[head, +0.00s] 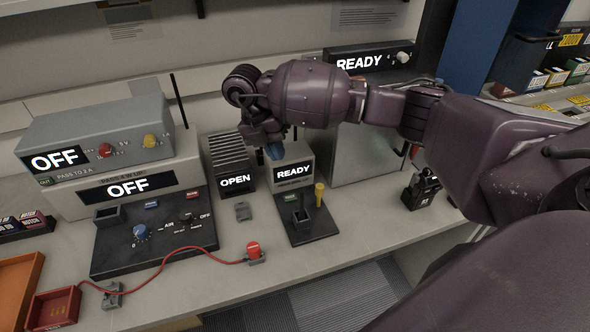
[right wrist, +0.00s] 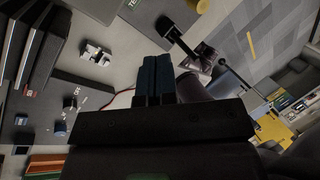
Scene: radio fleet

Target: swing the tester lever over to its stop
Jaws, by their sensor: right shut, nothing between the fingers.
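The tester is a grey box (head: 293,172) with a lit READY screen, standing behind a dark base plate (head: 318,230). A short upright yellow-topped piece (head: 319,190), which looks like the lever, stands at the right side of that plate. A black open holder (head: 303,220) is beside it. My right gripper (head: 274,151) is shut and empty, its blue fingertips pointing down in front of the top of the READY box, apart from the yellow piece. The shut fingers also show in the right wrist view (right wrist: 153,80). My left gripper is not in view.
A vented box with an OPEN screen (head: 235,181) stands left of the tester. Further left are a dark control panel (head: 165,262) and stacked units reading OFF (head: 95,140). A red plug (head: 254,250) with a cable lies in front. A black device (head: 421,190) stands right.

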